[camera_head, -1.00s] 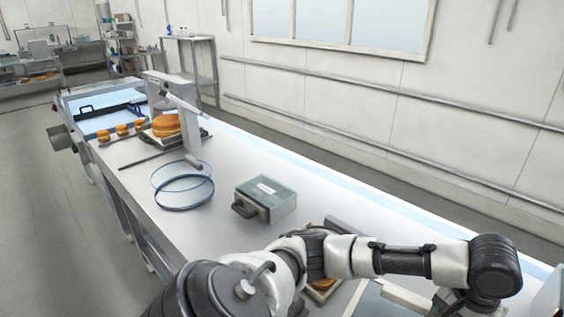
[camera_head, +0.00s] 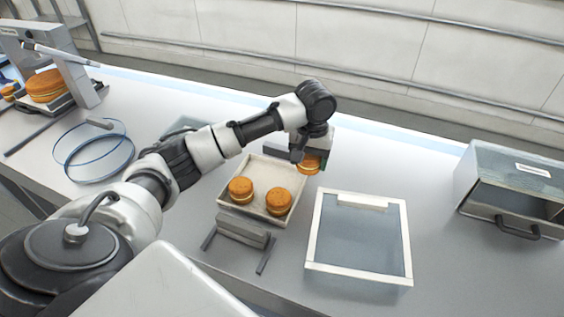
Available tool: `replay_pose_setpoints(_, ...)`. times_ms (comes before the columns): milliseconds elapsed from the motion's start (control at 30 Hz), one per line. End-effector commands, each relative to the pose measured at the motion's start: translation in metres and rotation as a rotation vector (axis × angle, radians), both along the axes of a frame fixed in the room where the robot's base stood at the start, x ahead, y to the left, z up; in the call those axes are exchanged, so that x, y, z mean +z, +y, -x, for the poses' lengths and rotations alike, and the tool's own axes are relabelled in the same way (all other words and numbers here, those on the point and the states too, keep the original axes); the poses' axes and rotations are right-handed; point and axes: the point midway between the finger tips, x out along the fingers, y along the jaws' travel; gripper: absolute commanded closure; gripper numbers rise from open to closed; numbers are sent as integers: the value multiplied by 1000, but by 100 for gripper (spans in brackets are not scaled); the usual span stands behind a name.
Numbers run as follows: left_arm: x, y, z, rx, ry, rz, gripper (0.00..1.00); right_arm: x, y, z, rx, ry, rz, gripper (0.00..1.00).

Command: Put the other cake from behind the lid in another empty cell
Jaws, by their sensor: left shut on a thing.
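My left gripper (camera_head: 306,153) reaches in from the left and is shut on a filled orange-brown cake (camera_head: 311,166). Part of the cake is hidden by the gripper. It is at the back right corner of a beige tray (camera_head: 262,167), behind the lid; I cannot tell its exact height above the table. Two similar round cakes, one at left (camera_head: 241,187) and one at right (camera_head: 279,202), sit in the front part of the tray. The clear lid (camera_head: 358,240) with a pale frame lies right of the tray. My right gripper is not in view.
A grey stand (camera_head: 243,232) is in front of the tray. A grey case with a dark handle (camera_head: 515,190) stands at the right. Blue hoops (camera_head: 93,150) and a machine with a large layered cake (camera_head: 48,87) are at the left. The table behind the lid looks clear.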

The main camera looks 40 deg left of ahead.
Motion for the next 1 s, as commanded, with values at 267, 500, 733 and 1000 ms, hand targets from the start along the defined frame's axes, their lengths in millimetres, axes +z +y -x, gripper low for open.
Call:
replay_pose_setpoints(267,-26,45,14,2,1,0,45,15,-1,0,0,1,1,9)
replay_pose_setpoints(500,-49,50,16,0,4,0,45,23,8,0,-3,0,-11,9)
replay_pose_setpoints(733,-70,50,15,0,-1,0,45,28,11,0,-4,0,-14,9)
replay_pose_setpoints(1000,-72,49,15,-1,0,0,45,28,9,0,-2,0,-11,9)
